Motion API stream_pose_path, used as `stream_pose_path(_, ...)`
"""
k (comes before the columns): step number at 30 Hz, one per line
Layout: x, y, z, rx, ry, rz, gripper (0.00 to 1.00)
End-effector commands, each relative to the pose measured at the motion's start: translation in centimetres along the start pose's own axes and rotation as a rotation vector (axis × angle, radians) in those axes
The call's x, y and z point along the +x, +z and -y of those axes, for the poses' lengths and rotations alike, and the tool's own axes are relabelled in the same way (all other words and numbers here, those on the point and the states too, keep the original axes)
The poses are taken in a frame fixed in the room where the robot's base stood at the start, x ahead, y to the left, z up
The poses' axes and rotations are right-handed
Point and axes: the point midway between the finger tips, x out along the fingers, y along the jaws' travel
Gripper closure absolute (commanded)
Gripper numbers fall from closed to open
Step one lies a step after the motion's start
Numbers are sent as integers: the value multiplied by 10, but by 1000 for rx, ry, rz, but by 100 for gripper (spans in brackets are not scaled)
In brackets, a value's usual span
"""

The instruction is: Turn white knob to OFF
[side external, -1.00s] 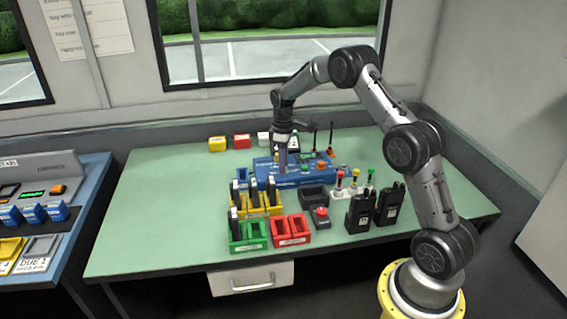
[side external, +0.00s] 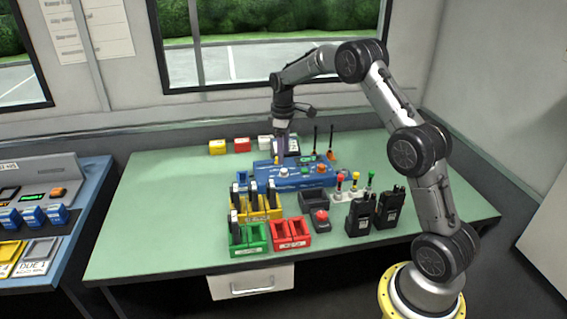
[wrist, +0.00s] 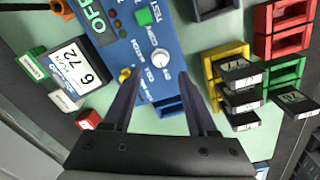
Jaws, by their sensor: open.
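The white knob (side external: 284,172) sits on the front left part of the blue control box (side external: 310,178). In the wrist view the round white knob (wrist: 160,61) stands on the blue panel, with small printed labels beside it that are hard to read. My gripper (side external: 282,162) points down just above the knob. In the wrist view my gripper (wrist: 157,75) is open and empty, one finger on each side of the knob's near edge. Both fingers appear apart from it. I cannot tell which label the knob points to.
Yellow (side external: 258,213), green (side external: 248,245) and red (side external: 290,240) holders stand in front. Two black radios (side external: 360,215) stand at right. The table's left side is clear.

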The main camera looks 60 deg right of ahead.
Motion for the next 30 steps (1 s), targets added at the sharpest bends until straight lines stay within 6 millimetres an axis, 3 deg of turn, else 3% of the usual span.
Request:
stream_pose_path(6,-48,-1,0,-1,2,-3,42)
stream_pose_path(12,-74,0,0,-1,0,0,42)
stream_pose_path(27,-82,-2,2,-6,-1,0,42)
stream_pose_path(30,-102,-9,9,-24,24,-28,42)
